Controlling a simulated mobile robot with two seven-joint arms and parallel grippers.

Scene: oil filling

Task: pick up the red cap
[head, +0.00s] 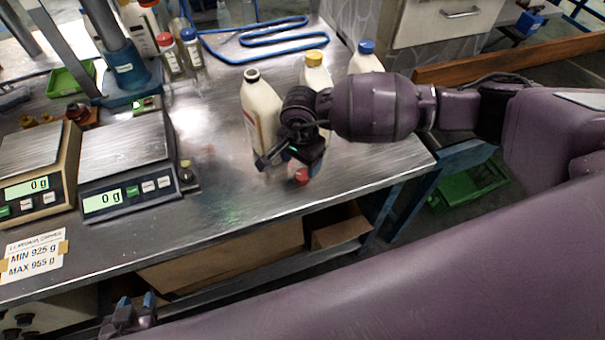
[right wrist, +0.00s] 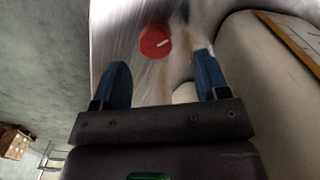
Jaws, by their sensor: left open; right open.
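The red cap (head: 302,176) lies on the metal table near its front edge, just below my right gripper (head: 284,160) in the head view. In the right wrist view the red cap (right wrist: 156,42) lies beyond the fingertips, roughly between them, and apart from them. My right gripper (right wrist: 162,82) is open and empty. A white bottle (head: 261,110) with a dark top stands right beside the gripper; its pale side fills the right of the wrist view (right wrist: 262,90). My left gripper (head: 134,306) is open at the lower left, in front of the table and below its top.
Two scales (head: 128,196) reading 0 g stand at the left. A bottle with a yellow cap (head: 314,72) and one with a blue cap (head: 366,60) stand behind my right arm. The table front between scales and red cap is clear. A cardboard box (head: 340,228) sits below.

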